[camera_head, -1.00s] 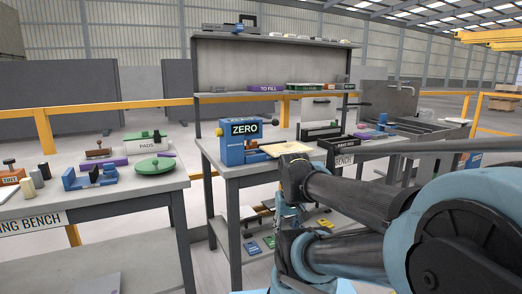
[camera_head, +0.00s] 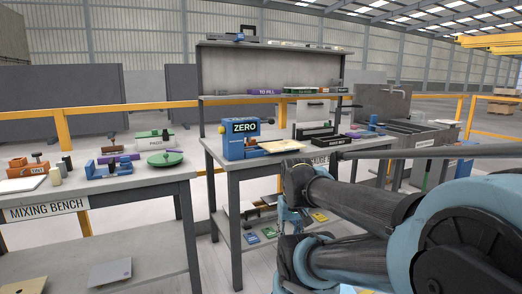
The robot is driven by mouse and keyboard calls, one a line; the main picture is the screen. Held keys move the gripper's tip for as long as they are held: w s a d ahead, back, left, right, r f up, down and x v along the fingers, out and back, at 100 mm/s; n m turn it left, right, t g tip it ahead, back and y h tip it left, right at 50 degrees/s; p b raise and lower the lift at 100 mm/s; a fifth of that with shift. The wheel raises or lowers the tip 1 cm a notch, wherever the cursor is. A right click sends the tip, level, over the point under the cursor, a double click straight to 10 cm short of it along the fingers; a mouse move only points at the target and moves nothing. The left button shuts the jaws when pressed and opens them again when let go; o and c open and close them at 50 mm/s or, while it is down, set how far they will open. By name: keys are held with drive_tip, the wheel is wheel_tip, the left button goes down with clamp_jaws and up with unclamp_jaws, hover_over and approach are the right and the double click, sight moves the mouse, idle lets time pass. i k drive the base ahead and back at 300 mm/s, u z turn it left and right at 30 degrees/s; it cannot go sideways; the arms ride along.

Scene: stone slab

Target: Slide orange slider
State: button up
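I cannot pick out a slider for certain. An orange block with a dark knob and a label (camera_head: 34,169) stands at the left of the mixing bench (camera_head: 100,196); it is too small to tell whether it slides. My arm reaches in from the right edge and bends in front of the middle bench. My gripper cannot be made out in this view. The arm is well apart from the orange block.
On the mixing bench are a blue fixture (camera_head: 109,168), a green disc (camera_head: 165,159) and a white sheet (camera_head: 22,184). A blue ZERO machine (camera_head: 240,140) stands on the middle bench (camera_head: 250,163). Floor shows between the benches (camera_head: 207,255).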

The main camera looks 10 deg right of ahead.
sight(253, 141)
drive_tip(key=z, duration=0.55)
drive_tip(key=i, duration=0.65)
drive_tip(key=u, duration=2.75)
